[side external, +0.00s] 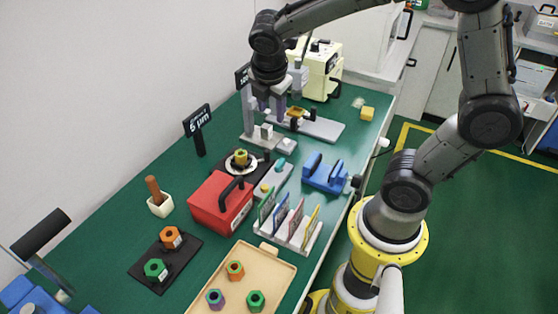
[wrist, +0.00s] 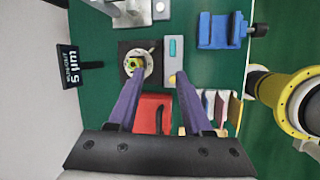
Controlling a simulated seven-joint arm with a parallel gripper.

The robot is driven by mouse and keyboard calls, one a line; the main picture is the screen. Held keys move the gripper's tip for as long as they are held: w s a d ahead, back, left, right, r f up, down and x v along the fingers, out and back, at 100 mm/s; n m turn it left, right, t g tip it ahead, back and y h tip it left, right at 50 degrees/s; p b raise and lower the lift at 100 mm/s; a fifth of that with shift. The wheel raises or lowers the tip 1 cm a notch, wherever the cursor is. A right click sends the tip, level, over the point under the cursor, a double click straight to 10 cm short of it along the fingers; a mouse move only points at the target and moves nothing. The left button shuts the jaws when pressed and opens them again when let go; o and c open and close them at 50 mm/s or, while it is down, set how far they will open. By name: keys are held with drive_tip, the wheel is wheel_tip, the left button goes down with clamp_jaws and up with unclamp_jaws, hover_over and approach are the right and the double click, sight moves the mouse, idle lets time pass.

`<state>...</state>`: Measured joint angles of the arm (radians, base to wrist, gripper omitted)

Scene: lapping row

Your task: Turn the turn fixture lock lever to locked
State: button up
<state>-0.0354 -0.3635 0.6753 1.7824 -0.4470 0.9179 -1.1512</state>
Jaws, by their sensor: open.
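The turn fixture (side external: 241,161) is a dark base with a pale round plate, holding a yellow hex part. It also shows in the wrist view (wrist: 128,75), partly behind my left finger. A grey block (side external: 272,180) stands beside it with a teal piece (wrist: 173,47) and a yellow knob (side external: 265,188). I cannot tell clearly which part is the lock lever or how it is set. My gripper (side external: 271,107) is open and empty, pointing down above the table, with its purple fingers (wrist: 160,75) apart. In the wrist view the right fingertip overlaps the grey block.
A red box (side external: 221,204) with a black handle stands close to the fixture. A blue stand (side external: 325,174), a rack of coloured cards (side external: 289,222) and a sign (side external: 198,122) are around it. A grey press-like station (side external: 318,127) stands behind. A tan tray (side external: 206,297) lies in front.

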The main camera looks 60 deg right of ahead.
sight(280, 162)
drive_tip(key=d+f, duration=0.1)
drive_tip(key=f, duration=0.6)
drive_tip(key=d+f+n+g, duration=0.1)
drive_tip(key=d+f, duration=0.1)
drive_tip(key=f, duration=0.5)
drive_tip(key=w+d+f+g, duration=0.1)
drive_tip(key=d+f, duration=0.1)
drive_tip(key=f, duration=0.5)
drive_tip(key=shift+d+f+n+h, duration=0.2)
drive_tip(key=shift+d+n+h, duration=0.05)
drive_tip(key=shift+n+h, duration=0.05)
clamp_jaws()
